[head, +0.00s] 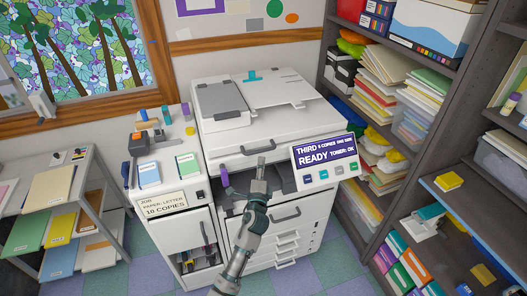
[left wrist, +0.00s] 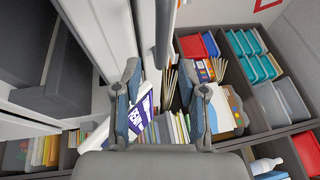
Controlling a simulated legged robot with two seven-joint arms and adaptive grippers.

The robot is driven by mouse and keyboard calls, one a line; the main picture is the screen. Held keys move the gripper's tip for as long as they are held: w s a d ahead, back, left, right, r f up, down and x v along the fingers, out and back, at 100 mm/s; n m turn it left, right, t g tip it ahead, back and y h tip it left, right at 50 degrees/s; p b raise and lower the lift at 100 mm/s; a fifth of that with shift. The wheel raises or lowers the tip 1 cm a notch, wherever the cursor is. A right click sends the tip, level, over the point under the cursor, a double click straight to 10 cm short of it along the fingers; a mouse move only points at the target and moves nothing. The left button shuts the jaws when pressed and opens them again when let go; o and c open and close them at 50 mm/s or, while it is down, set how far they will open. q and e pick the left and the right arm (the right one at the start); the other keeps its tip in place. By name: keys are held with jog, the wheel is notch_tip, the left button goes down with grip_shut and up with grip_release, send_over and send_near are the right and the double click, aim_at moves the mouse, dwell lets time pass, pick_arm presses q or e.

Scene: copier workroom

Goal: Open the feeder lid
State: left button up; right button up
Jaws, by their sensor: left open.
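The copier's feeder lid (head: 236,132) is a wide white cover on top of the copier, lying closed. A dark bar handle (head: 257,147) runs along its front edge. My left gripper (head: 261,163) is at the copier's front, just below the handle in the head view. In the left wrist view its two fingers (left wrist: 162,72) are spread apart with nothing between them. The handle (left wrist: 164,32) shows there as a dark bar ahead of the fingertips, roughly in line with the gap. I cannot tell any contact. My right gripper is in neither view.
The tilted control panel (head: 325,160) sits right of my gripper. A loaded dark shelf (head: 352,12) stands close on the copier's right. A white side cabinet (head: 168,183) with small items adjoins its left. The wall behind the lid is bare low down.

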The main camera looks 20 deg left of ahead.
aim_at(262, 151)
pick_arm(q)
jog(key=x, duration=0.7)
jog(key=shift+a+f+b, duration=0.1)
jog(key=shift+a+b, duration=0.3)
jog(key=shift+w, duration=0.3)
jog(key=shift+d, duration=0.1)
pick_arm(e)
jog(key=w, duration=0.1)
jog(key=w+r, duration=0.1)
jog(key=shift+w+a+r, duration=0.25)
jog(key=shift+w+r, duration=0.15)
pick_arm(q)
grip_shut()
